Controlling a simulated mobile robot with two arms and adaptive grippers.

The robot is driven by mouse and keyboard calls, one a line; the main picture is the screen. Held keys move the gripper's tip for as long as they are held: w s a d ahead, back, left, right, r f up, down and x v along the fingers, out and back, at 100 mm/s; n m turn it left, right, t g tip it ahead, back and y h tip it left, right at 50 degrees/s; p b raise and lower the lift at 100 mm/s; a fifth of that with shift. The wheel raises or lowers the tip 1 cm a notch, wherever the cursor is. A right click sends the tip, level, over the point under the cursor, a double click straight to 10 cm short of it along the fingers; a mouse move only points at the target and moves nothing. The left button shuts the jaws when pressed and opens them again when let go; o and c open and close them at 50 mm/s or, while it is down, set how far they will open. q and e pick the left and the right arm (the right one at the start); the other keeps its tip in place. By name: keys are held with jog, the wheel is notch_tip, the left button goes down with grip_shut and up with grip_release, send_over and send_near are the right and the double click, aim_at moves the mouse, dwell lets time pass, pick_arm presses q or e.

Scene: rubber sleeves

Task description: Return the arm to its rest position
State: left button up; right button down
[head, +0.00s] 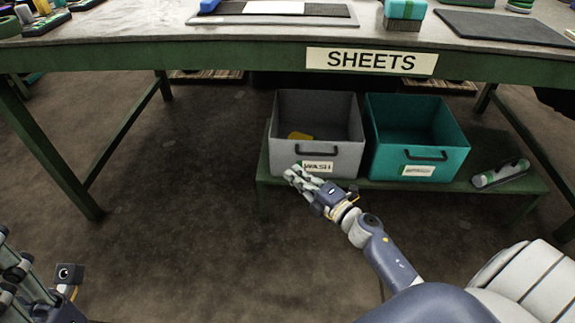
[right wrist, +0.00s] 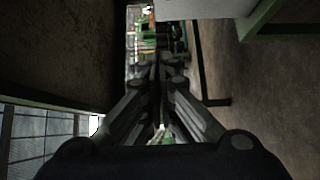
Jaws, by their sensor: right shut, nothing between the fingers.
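My right gripper (head: 296,178) is in front of the grey bin labelled WASH, at the left end of the low green shelf. Its fingers are together and hold nothing. In the right wrist view the closed fingers (right wrist: 158,70) point away from the camera. I cannot tell whether the gripper touches the bin. My left gripper (head: 22,275) shows only in part at the lower left edge of the head view, and its fingertips cannot be made out clearly.
The SHEETS table (head: 230,48) overhangs behind. The floor at left is clear.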

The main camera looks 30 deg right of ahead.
jog(key=shift+s+d, duration=0.1)
jog(key=shift+s, duration=0.3)
